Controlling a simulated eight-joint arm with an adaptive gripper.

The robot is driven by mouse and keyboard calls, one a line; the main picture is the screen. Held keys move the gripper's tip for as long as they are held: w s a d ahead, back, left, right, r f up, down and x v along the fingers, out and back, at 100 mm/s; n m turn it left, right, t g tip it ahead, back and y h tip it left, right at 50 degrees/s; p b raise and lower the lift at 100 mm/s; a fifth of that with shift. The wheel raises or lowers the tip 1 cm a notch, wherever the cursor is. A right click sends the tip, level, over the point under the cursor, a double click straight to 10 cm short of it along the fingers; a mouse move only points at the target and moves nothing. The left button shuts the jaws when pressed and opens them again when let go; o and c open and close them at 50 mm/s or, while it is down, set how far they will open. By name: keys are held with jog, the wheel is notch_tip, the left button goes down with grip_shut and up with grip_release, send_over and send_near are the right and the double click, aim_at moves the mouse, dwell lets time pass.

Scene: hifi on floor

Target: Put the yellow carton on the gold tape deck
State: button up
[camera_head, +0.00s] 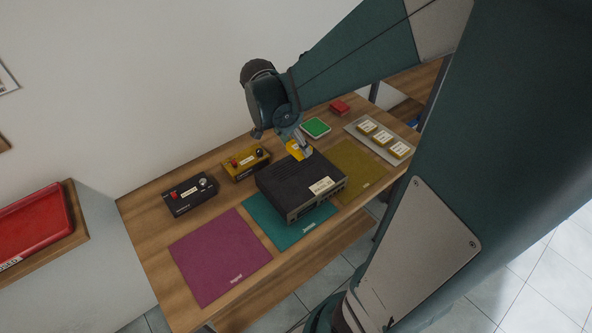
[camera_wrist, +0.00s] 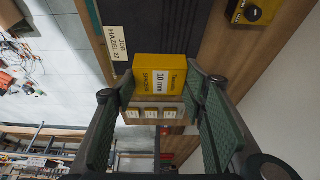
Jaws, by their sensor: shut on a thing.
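The yellow carton (camera_wrist: 160,82), marked "10 mm", is between the two fingers of my gripper (camera_wrist: 160,92) in the wrist view. My gripper (camera_head: 297,138) is shut on it. In the head view the carton (camera_head: 299,151) shows at the back right edge of the large black unit; its exact height is hard to tell. The gold deck (camera_head: 246,163), a small box with a red and a black knob, stands at the back of the bench, left of my gripper. A corner of it shows in the wrist view (camera_wrist: 256,9). Its top has some bare room between the knobs.
The large black unit (camera_head: 292,184) with a white label stands on a teal mat (camera_head: 262,221). A black box with knobs (camera_head: 189,195) is left of the gold deck. A grey tray (camera_head: 369,144) at right holds several yellow-and-white cartons. A purple mat (camera_head: 219,257) is bare.

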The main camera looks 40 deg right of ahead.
jog(key=shift+s+a, duration=0.25)
jog(key=shift+s, duration=0.45)
send_over(303, 174)
jog(key=a, duration=0.2)
jog(key=shift+w+d+f, duration=0.1)
jog(key=shift+f, duration=1.5)
jog(key=shift+w+d+f, duration=0.1)
jog(key=shift+f, duration=1.45)
jog(key=shift+s, duration=0.1)
jog(key=shift+f, duration=1.85)
jog(key=shift+f+b, duration=0.2)
jog(key=shift+b, duration=0.15)
jog(key=o, duration=0.9)
jog(key=shift+r+p, duration=0.3)
